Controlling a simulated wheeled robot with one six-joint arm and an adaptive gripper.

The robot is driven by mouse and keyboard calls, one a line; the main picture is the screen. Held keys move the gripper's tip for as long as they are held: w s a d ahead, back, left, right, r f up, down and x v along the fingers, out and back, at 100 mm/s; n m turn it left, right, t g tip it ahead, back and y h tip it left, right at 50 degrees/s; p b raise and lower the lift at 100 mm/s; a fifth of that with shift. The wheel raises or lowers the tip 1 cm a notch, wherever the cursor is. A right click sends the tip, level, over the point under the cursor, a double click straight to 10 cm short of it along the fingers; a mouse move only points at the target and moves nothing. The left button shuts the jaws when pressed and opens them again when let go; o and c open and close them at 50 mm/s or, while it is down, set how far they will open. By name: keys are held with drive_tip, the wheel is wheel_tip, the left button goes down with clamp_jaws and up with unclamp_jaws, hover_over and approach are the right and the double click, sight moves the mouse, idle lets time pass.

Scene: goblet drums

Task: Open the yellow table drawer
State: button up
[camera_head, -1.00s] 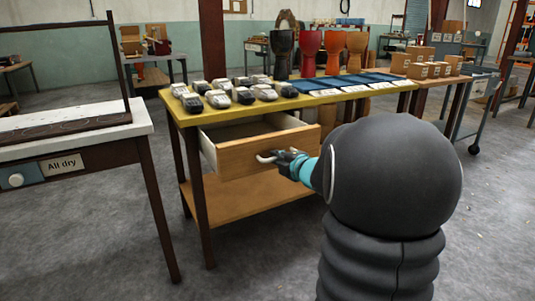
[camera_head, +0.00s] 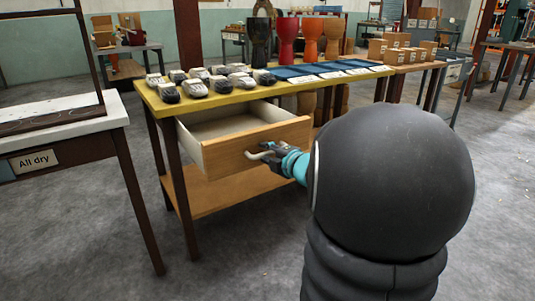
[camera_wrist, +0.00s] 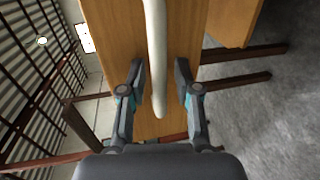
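The yellow table (camera_head: 240,97) stands ahead of me. Its wooden drawer (camera_head: 225,153) is pulled well out, and the pale inside looks empty. The light curved handle (camera_head: 256,155) is on the drawer front. My gripper (camera_head: 277,155) is at the handle's right part. In the wrist view, the handle (camera_wrist: 156,55) passes between the two fingers of my gripper (camera_wrist: 160,66). The fingers stand apart, with a visible gap on each side of the handle. My arm hides the table's right front part in the head view.
Several grey and white objects (camera_head: 222,86) and blue mats (camera_head: 318,72) lie on the yellow top. Goblet drums (camera_head: 287,40) stand behind. A white-topped table (camera_head: 115,108) is close on the left. Cardboard boxes (camera_head: 402,50) are at the back right. Grey floor (camera_head: 240,265) is clear in front.

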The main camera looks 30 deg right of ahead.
drive_tip(key=shift+s, duration=0.1)
drive_tip(key=v, duration=1.1)
drive_tip(key=shift+s, duration=0.35)
drive_tip(key=shift+r, duration=0.15)
drive_tip(key=w+a+r+m+g+h+p, duration=0.2)
drive_tip(key=a+r+m+h+p, duration=0.2)
drive_tip(key=a+r+m+h, duration=0.25)
drive_tip(key=s+a+f+m+g+y+p, duration=0.2)
drive_tip(key=s+a+f+m+g+y, duration=0.1)
drive_tip(key=s+a+m, duration=0.3)
drive_tip(key=s+a+f+m+g+y+p, duration=0.2)
drive_tip(key=s+a+m+g, duration=0.3)
drive_tip(key=s+a, duration=0.5)
drive_tip(key=shift+s+a+f+m+y, duration=0.3)
drive_tip(key=shift+s+f+m+y, duration=0.2)
drive_tip(key=shift+s, duration=0.5)
